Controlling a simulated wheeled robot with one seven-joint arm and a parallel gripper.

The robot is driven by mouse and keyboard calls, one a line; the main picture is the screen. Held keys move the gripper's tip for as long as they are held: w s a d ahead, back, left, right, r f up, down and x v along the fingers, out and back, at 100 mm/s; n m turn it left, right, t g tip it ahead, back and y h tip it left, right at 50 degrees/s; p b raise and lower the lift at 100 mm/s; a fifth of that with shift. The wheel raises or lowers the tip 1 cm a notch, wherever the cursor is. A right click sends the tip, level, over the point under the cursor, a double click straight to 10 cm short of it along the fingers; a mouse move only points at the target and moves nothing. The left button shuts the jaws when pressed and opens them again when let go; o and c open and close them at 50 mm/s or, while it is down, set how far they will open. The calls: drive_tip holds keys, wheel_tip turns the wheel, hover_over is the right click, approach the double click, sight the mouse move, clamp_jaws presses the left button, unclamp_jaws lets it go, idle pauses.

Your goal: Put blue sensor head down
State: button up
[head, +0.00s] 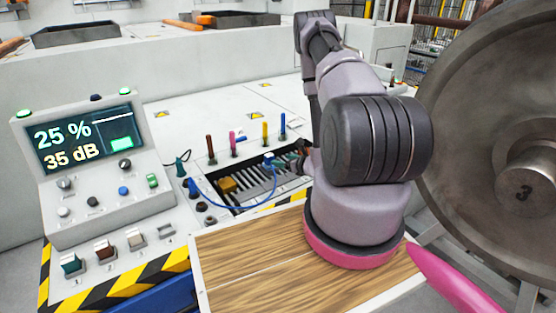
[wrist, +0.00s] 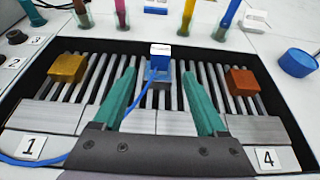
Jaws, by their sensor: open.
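The blue sensor head (wrist: 160,60), with a white top and a blue cable, stands upright on the slotted rack (wrist: 62,117), between the yellow block and the orange block. In the head view the blue sensor head (head: 268,159) shows at the rack's far side, its cable looping left to the panel. My gripper (wrist: 159,72) is open. Its two green fingers lie on either side of the sensor head in the wrist view, with gaps showing between them and it.
A yellow block (wrist: 68,68) and an orange block (wrist: 242,80) sit left and right on the rack. Several coloured probes stand along its far edge, and a blue round piece (wrist: 298,62) lies right. A control panel (head: 90,150) stands left; a large wheel (head: 480,120) is right.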

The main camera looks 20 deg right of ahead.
drive_tip(key=shift+s+d+r, duration=0.1)
drive_tip(key=shift+s+r, duration=0.05)
drive_tip(key=shift+s, duration=0.15)
drive_tip(key=w+a+r+n+y, duration=0.25)
drive_tip(key=a+r, duration=0.25)
drive_tip(key=r, duration=0.3)
drive_tip(key=w+a+r+n+y, duration=0.2)
drive_tip(key=a+r+n+y, duration=0.15)
drive_tip(key=r, duration=0.35)
drive_tip(key=s+a+r+n+g+y, duration=0.35)
drive_tip(key=a+r+n, duration=0.2)
drive_tip(key=r, duration=0.25)
drive_tip(key=s+a+r+n+g+y, duration=0.2)
drive_tip(key=s+a+r+n+g, duration=0.3)
drive_tip(key=r, duration=0.4)
drive_tip(key=s+a+r+n+g+h, duration=0.35)
drive_tip(key=s+r+n, duration=0.4)
drive_tip(key=s, duration=0.25)
drive_tip(key=s+d+r+n+t+h, duration=0.5)
drive_tip(key=s+d+r+h, duration=0.3)
drive_tip(key=d+r, duration=0.1)
drive_tip(key=shift+s+d+r+n+t+h, duration=0.3)
drive_tip(key=shift+d+r+t, duration=0.1)
drive_tip(key=shift+d, duration=0.05)
